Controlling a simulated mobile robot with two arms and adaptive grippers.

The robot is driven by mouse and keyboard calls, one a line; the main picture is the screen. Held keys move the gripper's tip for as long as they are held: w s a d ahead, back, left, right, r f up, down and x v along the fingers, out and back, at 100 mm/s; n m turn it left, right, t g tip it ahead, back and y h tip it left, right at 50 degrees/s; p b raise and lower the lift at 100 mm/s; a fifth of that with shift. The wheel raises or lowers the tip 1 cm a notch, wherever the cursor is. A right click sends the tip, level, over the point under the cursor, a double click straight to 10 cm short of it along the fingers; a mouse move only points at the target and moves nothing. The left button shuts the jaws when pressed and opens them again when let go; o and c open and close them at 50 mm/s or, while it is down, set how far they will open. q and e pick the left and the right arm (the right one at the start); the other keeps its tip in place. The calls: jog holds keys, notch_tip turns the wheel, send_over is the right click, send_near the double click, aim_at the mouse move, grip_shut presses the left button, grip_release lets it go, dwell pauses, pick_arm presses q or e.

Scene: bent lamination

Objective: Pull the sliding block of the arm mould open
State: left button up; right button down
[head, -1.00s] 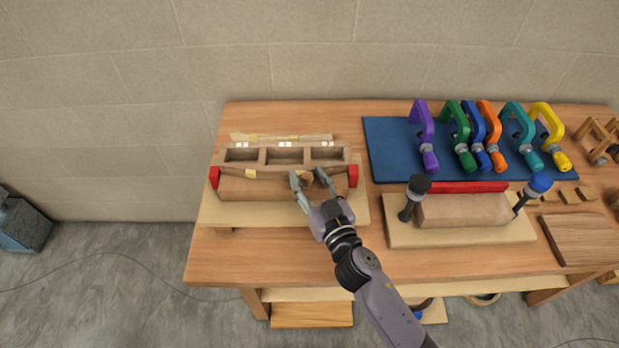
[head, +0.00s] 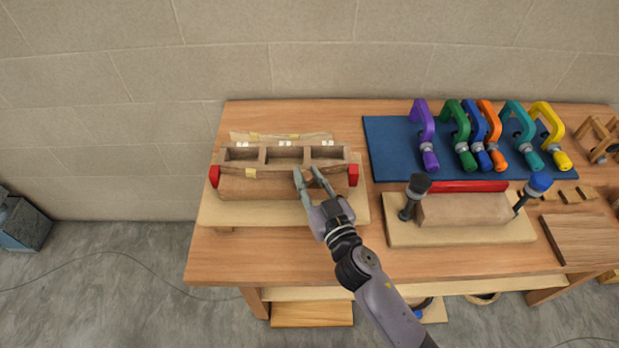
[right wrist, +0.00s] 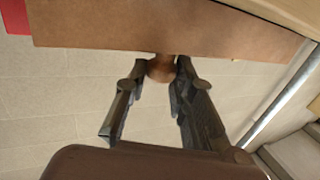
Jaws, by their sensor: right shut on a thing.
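The arm mould, with a row of open compartments and a red piece at each end, stands on a pale board at the left of the workbench in the head view. Its sliding block (head: 245,189) is the brown wooden front piece, lying close against the compartment part. My right gripper (head: 308,174) is at the front of this block, right of its middle. In the right wrist view the block (right wrist: 160,28) spans the top, and its round wooden knob (right wrist: 160,69) sits between the fingers of my right gripper, which is shut on it. My left gripper is not in view.
A second mould (head: 465,209) with black and blue-handled clamps stands to the right on its own board. Several coloured clamps lie on a blue mat (head: 385,165) behind it. The bench top (head: 235,255) in front of the arm mould is clear.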

jog(key=shift+s+b, duration=0.3)
jog(key=shift+s, duration=1.7)
jog(key=c, duration=1.4)
grip_release()
jog(key=shift+w, duration=0.1)
jog(key=v, duration=1.2)
jog(key=shift+d, duration=0.1)
